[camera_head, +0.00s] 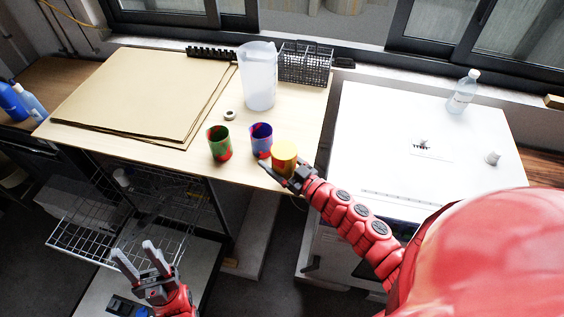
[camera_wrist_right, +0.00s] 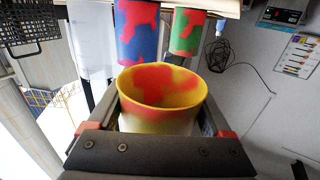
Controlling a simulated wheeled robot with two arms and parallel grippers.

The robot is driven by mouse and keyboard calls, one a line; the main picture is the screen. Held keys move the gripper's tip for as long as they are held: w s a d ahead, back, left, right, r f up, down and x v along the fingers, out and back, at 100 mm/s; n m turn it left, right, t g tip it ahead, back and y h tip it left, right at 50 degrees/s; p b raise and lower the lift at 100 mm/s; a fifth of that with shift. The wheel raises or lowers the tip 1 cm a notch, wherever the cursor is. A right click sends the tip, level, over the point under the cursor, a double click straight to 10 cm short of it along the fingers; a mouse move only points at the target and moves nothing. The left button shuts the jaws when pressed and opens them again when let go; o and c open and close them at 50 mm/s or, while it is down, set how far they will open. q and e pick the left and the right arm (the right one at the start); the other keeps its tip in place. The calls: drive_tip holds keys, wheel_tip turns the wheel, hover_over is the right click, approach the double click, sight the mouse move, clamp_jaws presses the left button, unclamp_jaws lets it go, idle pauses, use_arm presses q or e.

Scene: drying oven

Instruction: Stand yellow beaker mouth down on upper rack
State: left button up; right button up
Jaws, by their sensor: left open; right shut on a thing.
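My right gripper (camera_head: 292,174) is shut on the yellow beaker (camera_head: 284,154), which has red patches, at the table's front edge. In the right wrist view the yellow beaker (camera_wrist_right: 160,100) sits between the fingers, its open mouth showing. In the head view its upper end looks plain yellow; I cannot tell its exact tilt. A blue-red beaker (camera_head: 261,140) and a green-red beaker (camera_head: 219,143) stand on the table to its left. My left gripper (camera_head: 138,253) is open and empty, low at the front left. A wire rack (camera_head: 82,215) shows below the table, sticking out from the open appliance.
The wooden table (camera_head: 305,120) also carries cardboard sheets (camera_head: 140,95), a white pitcher (camera_head: 258,78), a black wire basket (camera_head: 305,65) and a tape roll (camera_head: 230,114). A white bench (camera_head: 380,130) at right holds a bottle (camera_head: 462,95).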

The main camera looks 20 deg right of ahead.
wheel_tip(320, 180, down, 4)
drive_tip(key=b, duration=0.2)
drive_tip(key=shift+f+b, duration=0.25)
drive_tip(key=shift+b, duration=0.05)
drive_tip(key=shift+f, duration=0.5)
drive_tip(key=shift+f+b, duration=0.2)
drive_tip(key=shift+b, duration=0.15)
drive_tip(key=o, duration=1.1)
drive_tip(key=shift+s+d, duration=0.1)
